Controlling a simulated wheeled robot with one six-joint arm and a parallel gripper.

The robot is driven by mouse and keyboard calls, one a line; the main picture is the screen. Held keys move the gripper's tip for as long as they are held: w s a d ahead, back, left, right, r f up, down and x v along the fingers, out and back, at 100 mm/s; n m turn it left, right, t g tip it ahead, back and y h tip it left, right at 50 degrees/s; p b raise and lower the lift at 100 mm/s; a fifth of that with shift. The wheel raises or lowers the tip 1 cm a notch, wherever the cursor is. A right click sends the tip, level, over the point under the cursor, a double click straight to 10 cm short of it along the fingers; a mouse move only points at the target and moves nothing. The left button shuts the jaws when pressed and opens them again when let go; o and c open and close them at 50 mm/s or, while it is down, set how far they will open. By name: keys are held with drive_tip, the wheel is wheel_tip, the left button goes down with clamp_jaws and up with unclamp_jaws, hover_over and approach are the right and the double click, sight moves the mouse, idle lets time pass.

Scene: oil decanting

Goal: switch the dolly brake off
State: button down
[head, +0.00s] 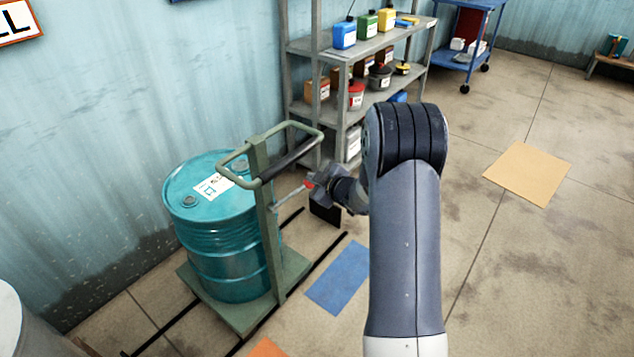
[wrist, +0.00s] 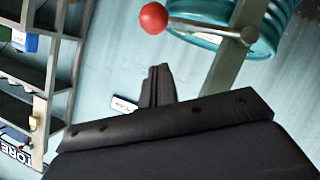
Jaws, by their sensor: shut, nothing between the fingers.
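The green dolly (head: 263,215) stands left of centre in the head view, with a teal drum (head: 215,240) on it. Its brake lever (head: 290,196) is a thin metal rod from the upright post, with a red ball knob (head: 309,186) at its end. The lever (wrist: 205,28) and red knob (wrist: 153,18) also show at the top of the wrist view. My gripper (head: 322,184) is close by the knob; its fingers (wrist: 158,82) are shut and empty. In the wrist view the knob lies beyond the fingertips, with a gap in the picture.
A grey shelf (head: 330,57) with bottles and cans stands behind the dolly. A blue cart (head: 467,45) is at the back. The dolly's handle (head: 290,160) rises above the lever. A blue floor patch (head: 340,277) and a tan one (head: 528,173) lie on open floor.

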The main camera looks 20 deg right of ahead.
drive_tip(key=v, duration=0.9)
drive_tip(key=shift+s+d+r, duration=0.25)
